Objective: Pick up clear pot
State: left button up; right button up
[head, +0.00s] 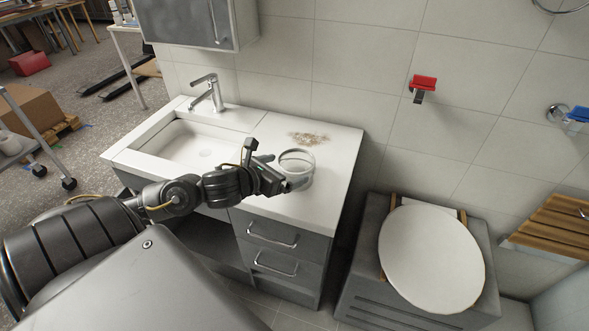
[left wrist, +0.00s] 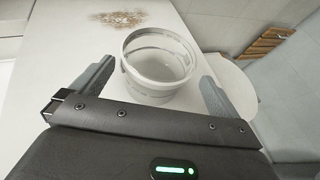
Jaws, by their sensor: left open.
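The clear pot (head: 297,163) stands upright on the white vanity counter (head: 325,190), to the right of the sink. It also shows in the left wrist view (left wrist: 158,68). It is a round, see-through, open-topped pot and looks empty. My left gripper (head: 285,172) is at the pot. In the left wrist view the open left gripper (left wrist: 158,88) has one finger on each side of the pot, with a visible gap on both sides. My right gripper is not in view.
The sink (head: 200,145) with a chrome faucet (head: 208,92) lies left of the pot. A brown speckled patch (head: 308,138) is on the counter behind it. A toilet with a white lid (head: 430,258) stands to the right. A wall cabinet (head: 195,22) hangs above the faucet.

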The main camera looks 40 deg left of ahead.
aim_at(306, 162)
pick_arm(q)
jog(key=shift+w+f, duration=0.1)
jog(key=shift+w, duration=0.2)
jog(key=p+x, duration=0.1)
jog(key=x, duration=0.3)
jog(key=shift+a+p, duration=0.15)
jog(key=shift+p, duration=0.2)
jog(key=shift+w+f, duration=0.2)
jog(key=shift+w, duration=0.35)
jog(key=c, duration=1)
